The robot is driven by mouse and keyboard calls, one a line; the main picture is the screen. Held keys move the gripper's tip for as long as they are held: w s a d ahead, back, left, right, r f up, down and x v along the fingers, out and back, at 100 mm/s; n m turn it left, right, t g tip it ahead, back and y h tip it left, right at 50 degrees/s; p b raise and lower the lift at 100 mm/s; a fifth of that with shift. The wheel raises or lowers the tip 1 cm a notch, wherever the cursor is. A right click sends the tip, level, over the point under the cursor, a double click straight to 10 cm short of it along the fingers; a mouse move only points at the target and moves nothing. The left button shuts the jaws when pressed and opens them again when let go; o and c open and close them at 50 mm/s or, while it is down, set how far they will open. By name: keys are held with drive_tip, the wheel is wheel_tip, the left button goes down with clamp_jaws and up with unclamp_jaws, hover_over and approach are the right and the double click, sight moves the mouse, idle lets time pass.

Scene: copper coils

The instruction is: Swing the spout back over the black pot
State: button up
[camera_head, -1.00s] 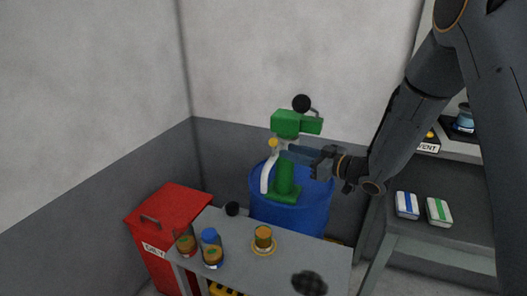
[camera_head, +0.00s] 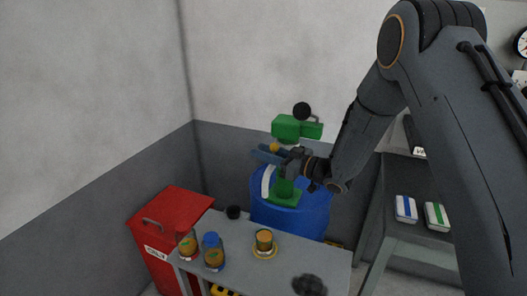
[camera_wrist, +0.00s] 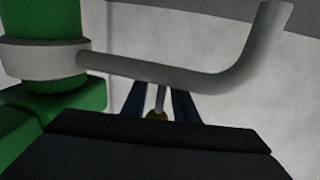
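The green pump (camera_head: 299,128) stands on the blue drum (camera_head: 305,217). Its pale curved spout (camera_head: 266,180) hangs down on the pump's left side, partly hidden by my gripper. In the wrist view the spout (camera_wrist: 170,68) runs right from a pale collar and bends up. A thin rod with a yellow knob (camera_wrist: 157,115) sits between my two dark fingers, with gaps on both sides. My gripper (camera_head: 262,153) is open around it. The yellow knob (camera_head: 274,147) also shows in the head view. A small black pot (camera_head: 233,212) stands on the grey table, left of the drum.
The grey table (camera_head: 285,270) holds several jars with orange contents, one (camera_head: 264,239) on a yellow ring. A dark rounded object (camera_head: 309,285) is at its front. A red bin (camera_head: 172,215) stands left, and a shelf (camera_head: 405,235) with blue and green packs stands right.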

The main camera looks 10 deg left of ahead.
clamp_jaws()
idle(1.4)
